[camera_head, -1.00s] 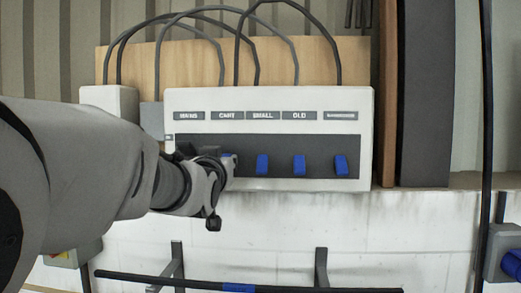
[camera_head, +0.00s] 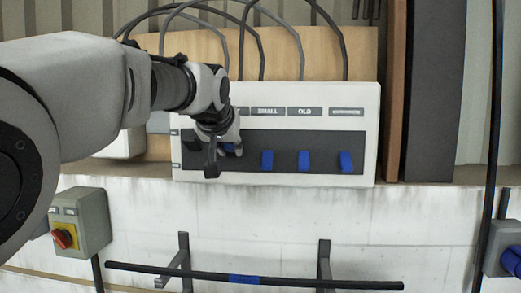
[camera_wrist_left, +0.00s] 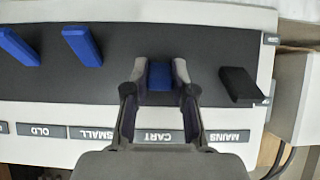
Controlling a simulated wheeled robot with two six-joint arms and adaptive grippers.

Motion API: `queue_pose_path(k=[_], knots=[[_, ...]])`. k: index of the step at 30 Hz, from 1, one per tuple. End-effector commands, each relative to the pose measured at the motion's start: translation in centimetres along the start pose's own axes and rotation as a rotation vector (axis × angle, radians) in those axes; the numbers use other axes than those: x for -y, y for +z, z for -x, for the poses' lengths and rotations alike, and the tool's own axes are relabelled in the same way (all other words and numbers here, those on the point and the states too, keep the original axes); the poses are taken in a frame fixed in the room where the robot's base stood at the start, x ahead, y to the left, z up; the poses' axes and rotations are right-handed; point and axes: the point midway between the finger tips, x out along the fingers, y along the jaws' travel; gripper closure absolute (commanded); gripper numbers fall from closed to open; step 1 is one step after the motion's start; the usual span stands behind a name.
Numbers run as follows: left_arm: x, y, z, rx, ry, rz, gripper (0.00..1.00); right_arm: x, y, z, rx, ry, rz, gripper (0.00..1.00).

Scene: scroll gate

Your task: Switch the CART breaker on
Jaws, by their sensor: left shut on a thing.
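The breaker box (camera_head: 375,140) is white with a dark switch strip and labels above it. My left gripper (camera_head: 229,148) is at the strip, left of the SMALL lever (camera_head: 267,160). In the left wrist view, upside down, the gripper (camera_wrist_left: 160,73) is shut on the blue CART lever (camera_wrist_left: 160,77), one finger on each side. The CART label (camera_wrist_left: 154,136) reads there beside the gripper. The CART lever looks foreshortened; its exact tilt is hard to tell. The black MAINS lever (camera_wrist_left: 240,86) stands beside it, tilted toward its label. My right gripper is out of view.
The blue OLD lever (camera_head: 304,160) and another blue lever (camera_head: 346,162) hang low on the strip. Black cables (camera_head: 240,45) arch above the box. A grey box with a red-orange knob (camera_head: 64,237) is lower left; a black bar (camera_head: 180,275) runs below.

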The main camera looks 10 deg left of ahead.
Motion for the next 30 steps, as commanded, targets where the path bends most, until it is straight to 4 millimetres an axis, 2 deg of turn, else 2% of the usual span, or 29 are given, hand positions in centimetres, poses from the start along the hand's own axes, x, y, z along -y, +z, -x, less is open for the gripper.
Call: queue_pose_path(k=[12,29,30], knots=[[-0.02,-0.68,-0.13,0.223,0.0,0.0,1.0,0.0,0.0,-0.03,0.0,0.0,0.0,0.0],[-0.04,-0.61,-0.14,0.263,-0.001,0.0,1.0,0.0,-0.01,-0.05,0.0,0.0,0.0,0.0],[-0.04,-0.61,-0.15,0.263,-0.001,0.0,0.65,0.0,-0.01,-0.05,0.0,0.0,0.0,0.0]])
